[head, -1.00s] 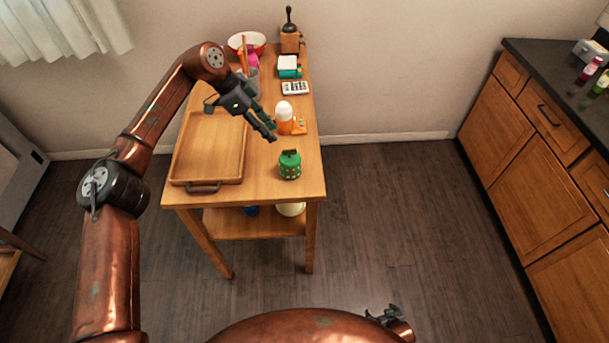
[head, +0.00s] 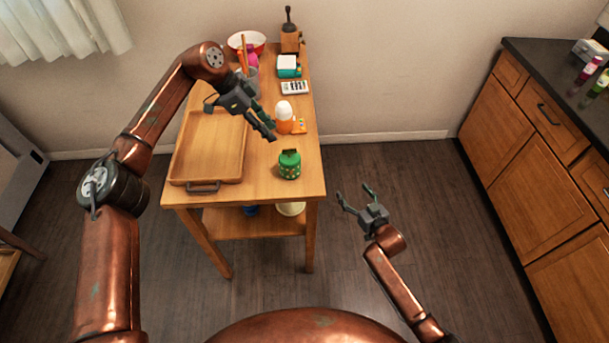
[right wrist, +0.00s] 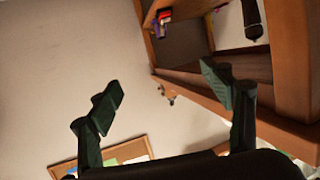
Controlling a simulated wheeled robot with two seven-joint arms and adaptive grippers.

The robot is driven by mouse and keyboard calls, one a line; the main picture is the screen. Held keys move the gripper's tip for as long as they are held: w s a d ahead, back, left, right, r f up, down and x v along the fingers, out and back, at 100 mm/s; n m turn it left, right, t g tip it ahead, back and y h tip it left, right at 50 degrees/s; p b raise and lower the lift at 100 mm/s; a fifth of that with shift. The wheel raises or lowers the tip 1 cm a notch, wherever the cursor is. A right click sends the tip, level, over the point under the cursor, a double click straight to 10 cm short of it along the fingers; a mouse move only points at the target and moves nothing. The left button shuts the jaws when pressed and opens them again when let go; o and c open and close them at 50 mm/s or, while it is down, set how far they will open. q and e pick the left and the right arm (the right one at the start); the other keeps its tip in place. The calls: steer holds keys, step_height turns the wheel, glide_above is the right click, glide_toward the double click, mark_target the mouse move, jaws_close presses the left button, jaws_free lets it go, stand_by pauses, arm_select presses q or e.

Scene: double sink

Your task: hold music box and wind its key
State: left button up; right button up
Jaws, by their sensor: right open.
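The music box, a small green round box (head: 290,165) with a darker top, stands upright on the near right part of the wooden table. I cannot make out its key. My left gripper (head: 273,132) hangs above the table, just beyond and left of the green box. Its fingers look apart, with nothing between them. My right gripper (head: 354,192) is open and empty, off the table's right edge and to the right of the green box. Its spread fingers also show in the right wrist view (right wrist: 161,84), where I cannot make out the green box.
A wooden tray (head: 192,178) fills the table's left side. Cabinets (head: 540,170) stand far right; the floor between is clear.

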mark_target(289, 161)
steer(key=w+a+r+n+t+y, duration=0.15)
steer(key=a+r, duration=0.25)
steer(key=r, duration=0.5)
steer(key=a+r+n+y, duration=0.1)
steer(key=a+r+y, duration=0.1)
steer(key=a+r, duration=0.45)
steer(key=s+a+y, duration=0.1)
steer(key=a, duration=0.1)
steer(key=s+a+r+n+g, duration=0.1)
steer(key=s+a, duration=0.1)
steer(key=a, duration=0.1)
steer(key=s+a+y, duration=0.1)
steer(key=a, duration=0.2)
steer(key=shift+s+a+r+n+y, duration=0.2)
steer(key=shift+s+r+n+y, duration=0.05)
steer(key=shift+s+r+y, duration=0.1)
steer(key=shift+g, duration=0.25)
steer(key=shift+x, duration=3.85)
steer(key=shift+c, duration=0.6)
steer(key=c, duration=1.2)
steer(key=shift+c, duration=0.2)
